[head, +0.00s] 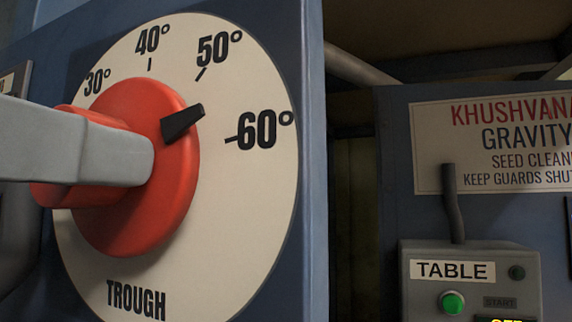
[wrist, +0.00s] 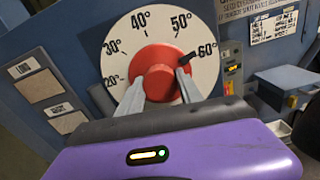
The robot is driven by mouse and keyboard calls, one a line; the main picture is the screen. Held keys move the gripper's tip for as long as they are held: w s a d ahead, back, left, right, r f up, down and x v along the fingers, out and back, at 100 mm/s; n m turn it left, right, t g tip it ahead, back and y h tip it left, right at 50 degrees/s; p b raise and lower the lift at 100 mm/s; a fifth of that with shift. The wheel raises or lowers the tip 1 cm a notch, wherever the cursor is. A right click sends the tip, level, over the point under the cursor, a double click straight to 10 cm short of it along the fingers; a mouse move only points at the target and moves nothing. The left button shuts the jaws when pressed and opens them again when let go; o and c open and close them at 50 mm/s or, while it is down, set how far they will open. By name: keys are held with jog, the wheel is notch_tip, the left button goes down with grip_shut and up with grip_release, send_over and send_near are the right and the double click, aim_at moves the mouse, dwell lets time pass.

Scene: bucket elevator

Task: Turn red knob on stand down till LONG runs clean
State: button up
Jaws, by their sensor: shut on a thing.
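The red knob (head: 165,205) sits on a round white dial (head: 250,215) marked TROUGH, on a blue panel. Its black pointer (head: 182,122) points between 50° and 60°. The knob (wrist: 160,75) also shows in the wrist view, where the scale runs from 20° to 60°. My gripper (wrist: 158,90) is shut on the knob's raised middle, one grey finger on each side. In the head view a finger covers part of the knob. A plate labelled LONG (wrist: 24,68) is at the left in the wrist view, with a tan panel below it; whether anything runs there cannot be told.
A grey TABLE control box (head: 470,285) with a lit green button is at the right, below a machine sign (head: 500,145). A small switch panel (wrist: 232,70) stands just right of the dial. A second plate and tan panel are at the left.

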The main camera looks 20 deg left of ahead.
jog(key=n+b, duration=0.1)
jog(key=n, duration=0.4)
jog(key=shift+n, duration=0.3)
dwell(0.4)
jog(key=o, duration=1.4)
jog(key=shift+c, duration=0.2)
jog(key=s+b, duration=0.2)
jog(key=s, duration=0.5)
jog(key=shift+s+a, duration=0.35)
jog(key=shift+s, duration=0.05)
